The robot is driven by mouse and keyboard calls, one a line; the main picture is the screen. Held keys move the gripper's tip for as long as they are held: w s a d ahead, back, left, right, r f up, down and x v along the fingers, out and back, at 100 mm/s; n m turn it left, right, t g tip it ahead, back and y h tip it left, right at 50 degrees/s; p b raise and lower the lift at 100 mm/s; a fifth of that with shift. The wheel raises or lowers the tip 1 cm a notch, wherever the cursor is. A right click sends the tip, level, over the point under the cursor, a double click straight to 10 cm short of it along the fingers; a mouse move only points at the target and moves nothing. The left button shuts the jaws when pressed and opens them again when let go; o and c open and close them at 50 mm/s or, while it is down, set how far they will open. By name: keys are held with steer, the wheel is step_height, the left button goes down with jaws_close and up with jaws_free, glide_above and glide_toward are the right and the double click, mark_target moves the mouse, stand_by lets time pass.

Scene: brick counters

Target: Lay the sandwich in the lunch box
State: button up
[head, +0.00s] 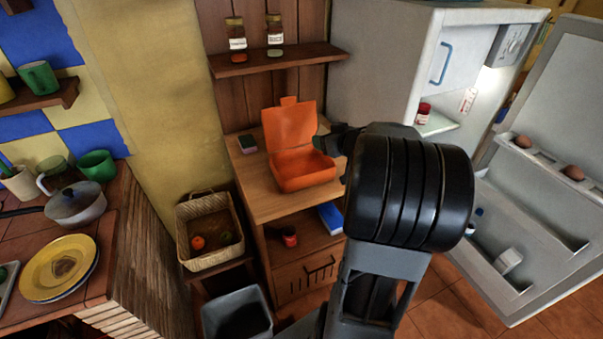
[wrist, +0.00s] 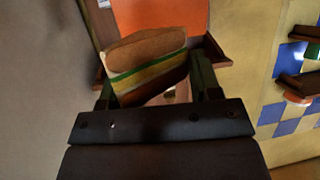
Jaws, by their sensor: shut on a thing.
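The orange lunch box (head: 303,172) stands on a wooden cabinet top with its lid raised at the back. The inside that shows looks empty. Orange also fills the top of the wrist view (wrist: 165,14), behind the sandwich. The sandwich (wrist: 146,62), brown bread with green and yellow layers, is tilted between my fingers in the wrist view. My gripper (wrist: 155,88) is shut on it. In the head view my gripper (head: 334,143) is at the right side of the lunch box, mostly hidden by my arm. I cannot make out the sandwich there.
A shelf (head: 280,60) with two jars is above. The open fridge (head: 395,60) stands to the right. A wicker basket (head: 186,250) sits lower left.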

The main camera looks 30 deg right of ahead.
steer(key=s+d+r+m+h, duration=0.1)
steer(key=s+d+r+h, duration=0.1)
steer(key=s+d+r, duration=0.3)
steer(key=w+a+f+b, duration=0.1)
steer(key=w+f+b, duration=0.6)
steer(key=w+f, duration=0.6)
steer(key=shift+w+a+f+m, duration=0.2)
steer(key=shift+f+m, duration=0.1)
steer(key=shift+f, duration=0.7)
steer(key=shift+f, duration=0.65)
steer(key=o, duration=0.6)
